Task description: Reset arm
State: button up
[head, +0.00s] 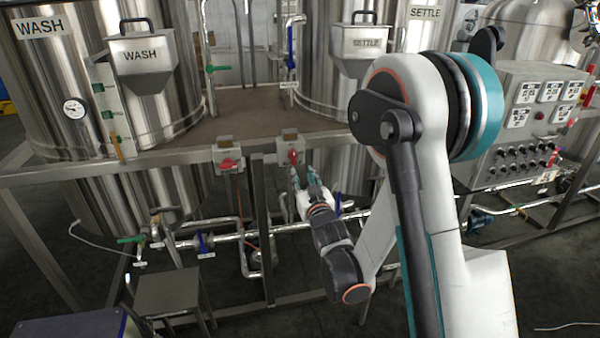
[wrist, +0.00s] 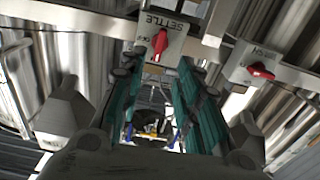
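My arm reaches out from the right side of the head view and bends down toward the tank frame. My gripper (head: 306,177) is just below the right-hand red switch (head: 292,157) on the frame's front rail. In the wrist view my gripper (wrist: 159,80) has its two teal fingers spread apart with nothing between them. The red knob of the SETTLE switch (wrist: 159,45) shows beyond the fingertips, apart from them. A second red switch (wrist: 261,71) is off to the right in the wrist view; it is the left one (head: 229,164) in the head view.
The WASH tank (head: 40,80) and SETTLE tank (head: 425,40) stand behind the metal front rail (head: 190,147). Pipes with valves (head: 203,242) run low under the rail. A control panel (head: 525,110) is at the right. A small metal stool (head: 168,288) stands at lower left.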

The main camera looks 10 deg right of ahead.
jog(key=shift+s, duration=0.35)
jog(key=s+d+r+g, duration=0.1)
jog(key=s+r+g, duration=0.5)
jog(key=s, duration=0.5)
jog(key=s+a+g, duration=0.1)
jog(key=s+g, duration=0.3)
jog(key=s, duration=2)
jog(key=shift+s+f+g, duration=0.3)
jog(key=shift+f+g, duration=0.1)
jog(key=shift+f, duration=0.05)
